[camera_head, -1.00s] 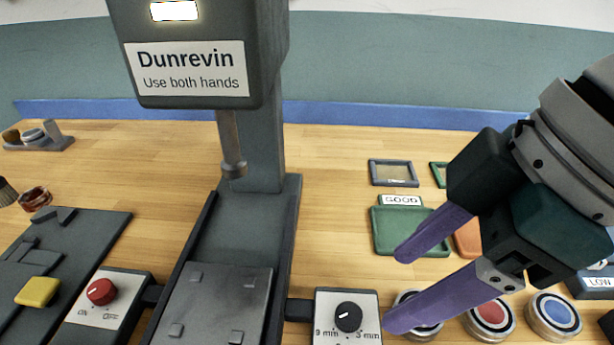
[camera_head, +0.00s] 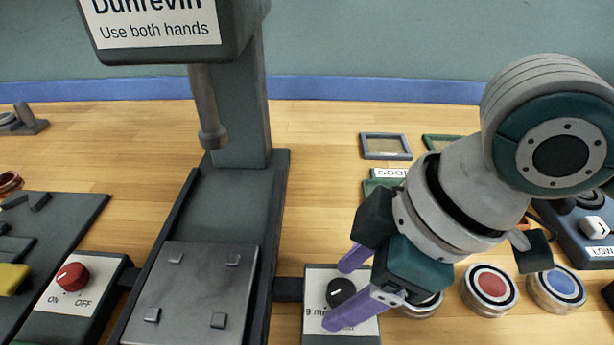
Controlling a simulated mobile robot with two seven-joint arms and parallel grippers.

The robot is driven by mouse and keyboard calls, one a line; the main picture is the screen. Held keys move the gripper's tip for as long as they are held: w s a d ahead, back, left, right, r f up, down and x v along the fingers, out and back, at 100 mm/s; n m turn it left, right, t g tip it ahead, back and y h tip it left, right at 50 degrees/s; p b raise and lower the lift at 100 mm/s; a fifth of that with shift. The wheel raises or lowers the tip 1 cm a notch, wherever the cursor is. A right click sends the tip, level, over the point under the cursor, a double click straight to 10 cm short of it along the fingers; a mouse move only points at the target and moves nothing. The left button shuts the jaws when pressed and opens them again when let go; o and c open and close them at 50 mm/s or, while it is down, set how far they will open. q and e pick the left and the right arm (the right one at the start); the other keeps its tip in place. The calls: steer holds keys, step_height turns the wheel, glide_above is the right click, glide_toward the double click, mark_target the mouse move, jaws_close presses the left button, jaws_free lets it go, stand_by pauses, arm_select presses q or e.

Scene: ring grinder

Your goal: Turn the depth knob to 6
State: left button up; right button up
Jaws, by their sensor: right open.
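The black depth knob (camera_head: 341,291) sits on a white plate (camera_head: 313,274) to the right of the grinder's base. A "9 m" mark shows at the plate's left; its other marks are hidden behind my gripper, so I cannot read the setting. My right gripper (camera_head: 338,298) is open, with its two purple fingers reaching in from the right at the knob. One finger is on the knob's far side and the other crosses in front of its near side. I cannot tell whether they touch it. My left gripper is not in view.
The grinder column (camera_head: 240,120) and its plate (camera_head: 190,290) stand left of the knob. A red ON/OFF knob (camera_head: 72,277) is further left. Round pads with a red centre (camera_head: 489,287) and a blue centre (camera_head: 562,287) lie to the right, near my arm.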

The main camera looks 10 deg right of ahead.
jaws_close()
stand_by(0.4)
stand_by(0.4)
steer(key=shift+w+r+n+g+p, duration=0.1)
steer(key=shift+n+g+p, duration=0.35)
steer(key=shift+n, duration=0.55)
steer(key=n+g, duration=0.1)
steer(key=n, duration=0.1)
steer(key=shift+w+n+y, duration=0.1)
steer(key=shift+n+y, duration=0.2)
steer(key=n+g+b, duration=0.1)
steer(key=n, duration=0.2)
steer(key=shift+w+n, duration=0.1)
steer(key=shift+n, duration=0.2)
steer(key=shift+n+g+b, duration=0.75)
steer(key=shift+n+b, duration=0.15)
steer(key=shift+n, duration=0.8)
